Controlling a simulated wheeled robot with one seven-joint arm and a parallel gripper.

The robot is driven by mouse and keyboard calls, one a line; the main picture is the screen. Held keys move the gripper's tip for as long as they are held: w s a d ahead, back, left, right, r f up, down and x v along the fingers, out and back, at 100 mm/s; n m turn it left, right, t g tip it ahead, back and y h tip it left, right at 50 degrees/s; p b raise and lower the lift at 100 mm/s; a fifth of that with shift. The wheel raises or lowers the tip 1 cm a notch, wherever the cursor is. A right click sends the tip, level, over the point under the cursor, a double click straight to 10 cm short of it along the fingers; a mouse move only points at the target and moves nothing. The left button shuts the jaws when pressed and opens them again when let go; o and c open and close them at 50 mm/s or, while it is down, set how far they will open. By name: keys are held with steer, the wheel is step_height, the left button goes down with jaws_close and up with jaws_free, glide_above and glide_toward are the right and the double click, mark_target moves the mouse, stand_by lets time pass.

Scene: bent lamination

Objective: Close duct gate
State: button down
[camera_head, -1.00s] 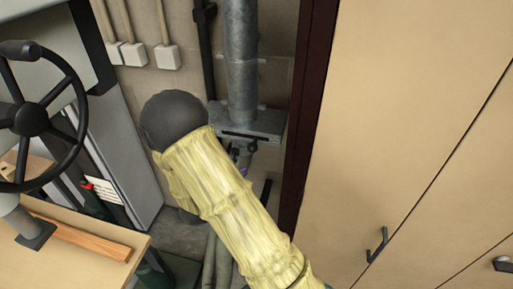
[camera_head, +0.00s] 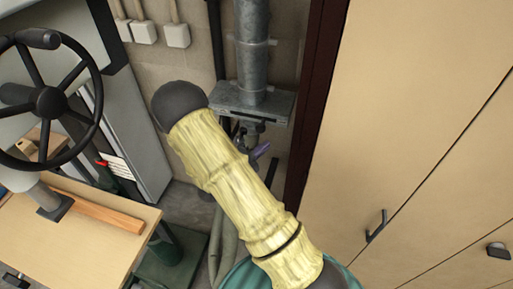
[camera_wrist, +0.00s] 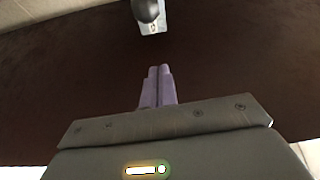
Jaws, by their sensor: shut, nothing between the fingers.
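The grey metal duct (camera_head: 252,45) runs down the back wall to a flat rectangular gate housing (camera_head: 270,105). My gripper (camera_head: 262,150) is just below the housing, with its purple fingers pointing right. My own arm partly hides this area. In the wrist view my gripper (camera_wrist: 160,70) is shut and empty, its two purple fingers side by side. Ahead of the fingertips, at the top edge, is a dark rounded knob (camera_wrist: 147,10) with a small pale metal plate (camera_wrist: 153,28), apparently the gate's handle. A gap shows between fingertips and knob.
A tall tan cabinet (camera_head: 400,120) with a dark brown side (camera_head: 318,95) stands close to the right of the duct. A machine with a black handwheel (camera_head: 50,100) and a wooden bench (camera_head: 90,245) are at left. Hoses (camera_head: 222,245) lie below.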

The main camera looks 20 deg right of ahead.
mark_target(262, 124)
steer(key=p+x, duration=0.3)
steer(key=x, duration=0.3)
steer(key=w+a+p, duration=0.2)
steer(key=w, duration=0.1)
steer(key=shift+a+f, duration=0.1)
steer(key=shift+a, duration=0.2)
steer(key=shift+f, duration=0.1)
